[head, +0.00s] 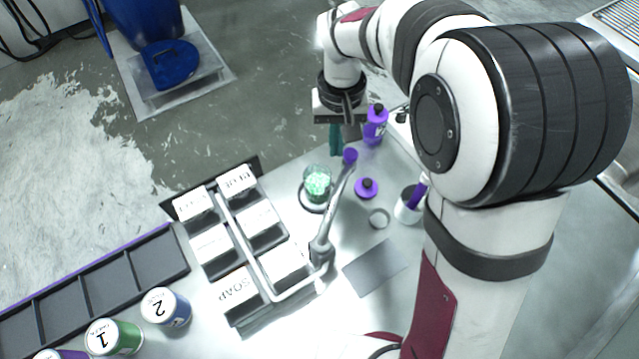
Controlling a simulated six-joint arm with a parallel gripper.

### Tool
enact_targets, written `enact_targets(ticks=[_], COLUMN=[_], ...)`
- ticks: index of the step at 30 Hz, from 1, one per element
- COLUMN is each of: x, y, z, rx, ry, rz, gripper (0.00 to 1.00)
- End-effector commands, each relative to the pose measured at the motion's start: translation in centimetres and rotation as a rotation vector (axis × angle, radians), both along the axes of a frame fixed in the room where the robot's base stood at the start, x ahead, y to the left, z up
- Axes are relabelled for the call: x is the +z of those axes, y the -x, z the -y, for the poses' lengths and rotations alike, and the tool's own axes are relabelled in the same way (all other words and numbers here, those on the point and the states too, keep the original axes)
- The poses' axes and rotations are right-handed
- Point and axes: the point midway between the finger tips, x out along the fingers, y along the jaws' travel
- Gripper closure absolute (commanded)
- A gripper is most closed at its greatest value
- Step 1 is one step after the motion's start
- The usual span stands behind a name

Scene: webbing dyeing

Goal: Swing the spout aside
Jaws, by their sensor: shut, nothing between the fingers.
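The spout (337,205) is a slim grey tube. It rises from a thick grey base joint (320,250) on the pale table and reaches up the picture. Its far end is close to a small purple piece (350,156); I cannot tell whether they are joined. My gripper (336,154) points down with its teal fingers shut and empty. In the picture its fingertips are just left of the purple piece and above the spout's end. I cannot tell whether they touch anything.
A glass of green beads (317,181) stands close left of the spout. A purple bottle (375,125) and a purple-topped item (367,188) are to its right. A rack of labelled blocks (236,320) is at left. A grey plate (375,267) lies to the lower right.

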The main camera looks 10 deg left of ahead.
Motion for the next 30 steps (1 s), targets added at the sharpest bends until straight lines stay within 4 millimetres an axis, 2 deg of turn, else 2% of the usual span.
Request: enact_targets(ticks=[14,25,30], x=[0.0,0.0,0.0], y=[0.0,0.0,0.2], z=[2.2,2.4,3.3], rx=[-0.001,0.0,-0.002], ry=[0.0,0.0,0.0], rz=[0.001,0.001,-0.001], gripper=[1.0,1.0,1.0])
